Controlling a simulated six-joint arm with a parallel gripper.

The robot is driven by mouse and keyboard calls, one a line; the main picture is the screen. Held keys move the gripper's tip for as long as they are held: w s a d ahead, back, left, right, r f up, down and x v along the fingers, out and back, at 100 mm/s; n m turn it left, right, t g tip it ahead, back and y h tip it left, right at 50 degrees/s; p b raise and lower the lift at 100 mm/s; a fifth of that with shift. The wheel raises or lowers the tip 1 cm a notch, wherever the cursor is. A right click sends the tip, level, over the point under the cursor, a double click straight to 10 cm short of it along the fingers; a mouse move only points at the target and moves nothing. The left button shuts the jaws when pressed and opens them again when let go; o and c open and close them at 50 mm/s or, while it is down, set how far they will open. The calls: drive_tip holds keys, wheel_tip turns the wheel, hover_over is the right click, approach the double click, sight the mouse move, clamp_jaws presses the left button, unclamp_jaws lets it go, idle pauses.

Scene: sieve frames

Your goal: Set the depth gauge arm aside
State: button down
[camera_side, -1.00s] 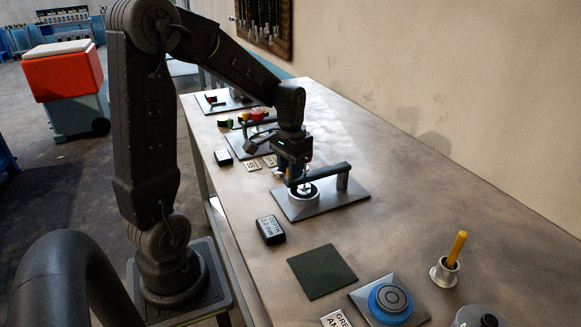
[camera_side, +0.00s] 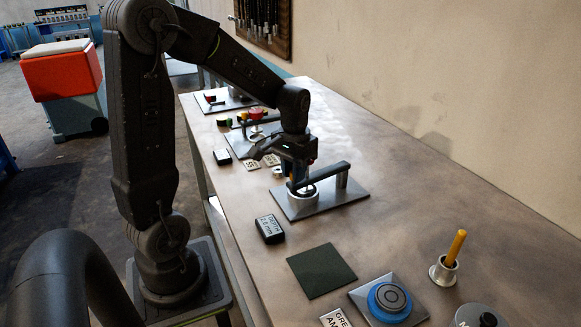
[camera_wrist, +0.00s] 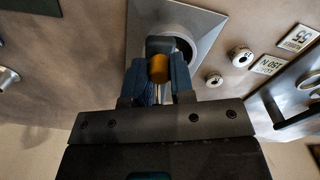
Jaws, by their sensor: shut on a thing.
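The depth gauge stands on a grey base plate (camera_side: 335,200), with a black arm (camera_side: 325,174) on a short post at its right and a pale round cup (camera_side: 303,199) at its left. The arm's free end lies over the cup. My gripper (camera_side: 294,181) is at this free end, pointing down. In the wrist view its blue fingers (camera_wrist: 158,80) are shut on the dark arm end, where a brass-coloured round tip (camera_wrist: 158,68) shows. The plate (camera_wrist: 205,18) and part of the cup lie behind the fingers. The fingers hide the exact contact.
A black depth display (camera_side: 270,229) and a dark green mat (camera_side: 321,270) lie nearer the camera. A blue round piece on a plate (camera_side: 389,300) and a cup with a yellow handle (camera_side: 453,255) stand at front right. Other fixtures (camera_side: 255,130) stand behind. The right tabletop is clear.

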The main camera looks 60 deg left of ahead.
drive_tip(key=w+d+n, duration=1.3)
drive_tip(key=w+n, duration=0.2)
drive_tip(key=shift+d+n, duration=0.35)
drive_tip(key=shift+n, duration=0.05)
drive_tip(key=c, duration=1)
unclamp_jaws()
wheel_tip(320, 180, up, 14)
drive_tip(key=shift+f, duration=0.1)
